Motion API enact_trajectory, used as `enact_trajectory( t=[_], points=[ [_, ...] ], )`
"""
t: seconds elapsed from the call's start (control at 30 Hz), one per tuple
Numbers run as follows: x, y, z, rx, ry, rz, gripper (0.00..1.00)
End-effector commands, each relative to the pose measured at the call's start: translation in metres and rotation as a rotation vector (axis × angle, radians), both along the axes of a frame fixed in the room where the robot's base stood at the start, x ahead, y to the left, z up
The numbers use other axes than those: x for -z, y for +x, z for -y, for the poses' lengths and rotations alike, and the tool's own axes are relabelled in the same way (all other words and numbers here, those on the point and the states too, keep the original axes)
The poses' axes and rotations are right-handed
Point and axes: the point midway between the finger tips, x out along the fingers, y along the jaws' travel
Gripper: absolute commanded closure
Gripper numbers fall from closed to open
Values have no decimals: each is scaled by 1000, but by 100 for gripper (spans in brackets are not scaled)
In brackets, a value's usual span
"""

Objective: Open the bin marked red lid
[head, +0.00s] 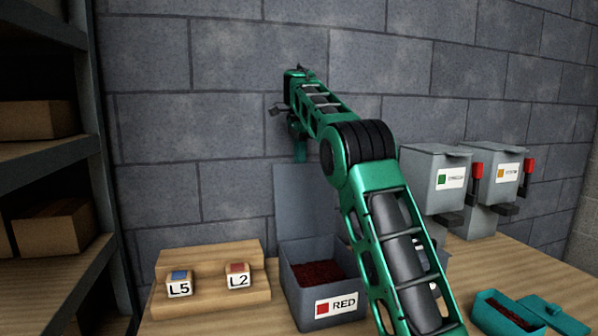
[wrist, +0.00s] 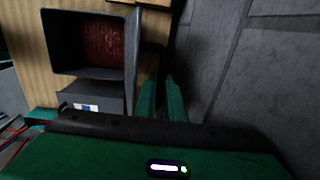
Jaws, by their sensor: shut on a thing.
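The grey bin marked RED (head: 325,284) stands on the wooden table with dark red contents showing inside. Its grey lid (head: 293,205) stands upright at the back, close to the wall. The open bin (wrist: 75,72) and its lid (wrist: 131,62) also show in the wrist view.
A wooden step (head: 215,283) left of the bin holds blocks L5 (head: 179,285) and L2 (head: 238,276). An open teal box (head: 505,315) lies front right. Shelves (head: 55,150) stand left; the block wall is close behind.

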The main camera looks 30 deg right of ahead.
Motion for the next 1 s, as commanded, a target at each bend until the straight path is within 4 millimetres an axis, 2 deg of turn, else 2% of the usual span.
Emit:
enact_trajectory(
  t=[0.03,0.4,0.43,0.5,0.83,1.0],
  points=[
    [-8,2,1,-1,-7,21,100],
    [-8,3,-2,-5,-6,23,100],
    [-8,3,-2,-5,-6,23,89],
    [-8,3,-2,-5,-6,21,72],
    [-4,1,-4,-5,-2,11,72],
    [-8,-10,-6,-5,-2,10,72]
  ],
)
